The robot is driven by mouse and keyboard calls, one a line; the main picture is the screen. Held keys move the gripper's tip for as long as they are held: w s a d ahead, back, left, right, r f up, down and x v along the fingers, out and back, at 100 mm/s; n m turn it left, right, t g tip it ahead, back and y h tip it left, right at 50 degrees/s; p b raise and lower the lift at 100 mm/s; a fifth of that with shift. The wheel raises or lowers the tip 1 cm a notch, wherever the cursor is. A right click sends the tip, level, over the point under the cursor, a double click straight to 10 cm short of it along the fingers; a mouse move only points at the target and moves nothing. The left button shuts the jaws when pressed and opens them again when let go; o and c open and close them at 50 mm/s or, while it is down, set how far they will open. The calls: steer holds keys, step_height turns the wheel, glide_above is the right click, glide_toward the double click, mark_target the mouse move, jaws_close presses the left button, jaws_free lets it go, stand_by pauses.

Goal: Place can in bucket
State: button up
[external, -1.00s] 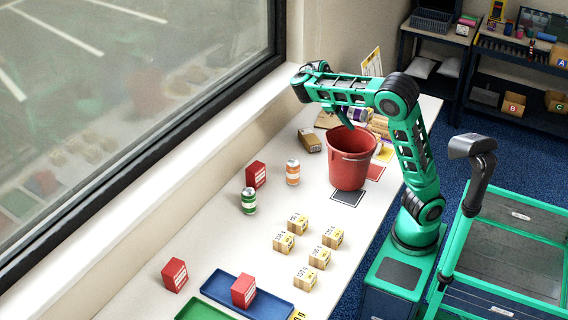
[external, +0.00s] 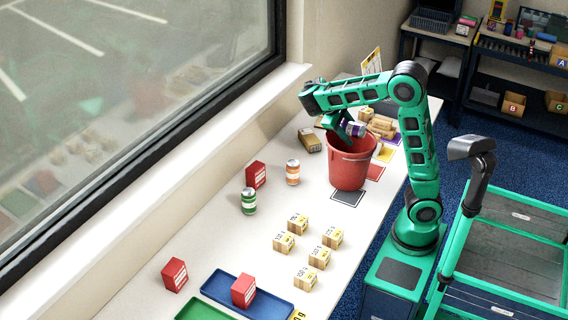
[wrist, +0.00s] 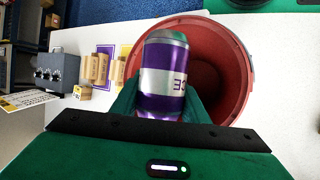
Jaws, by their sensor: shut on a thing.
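A red bucket (external: 349,172) stands upright on the white table, and its rim and inner wall show in the wrist view (wrist: 236,77). My gripper (external: 346,128) is shut on a purple can (wrist: 163,88) with a silver top and a white label band. The can also shows at the gripper in the external view (external: 352,129). It is held tilted over the bucket's opening. In the wrist view the can overlaps the left part of the opening; its lower end is hidden by the gripper. A green can (external: 249,201) and an orange can (external: 293,173) stand on the table.
Several small cartons (external: 298,223) stand in front of the bucket. Red boxes (external: 256,175) stand near the window and in a blue tray (external: 218,284). A brown box (external: 309,140) and wooden pieces (external: 382,126) lie behind the bucket. Bare table lies left of the cartons.

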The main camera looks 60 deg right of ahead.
mark_target(348, 121)
steer(key=shift+f, duration=1.8)
steer(key=o, duration=1.1)
steer(key=shift+c, duration=0.2)
steer(key=shift+r, duration=0.1)
steer(key=shift+r, duration=3.4)
steer(key=shift+s, duration=0.1)
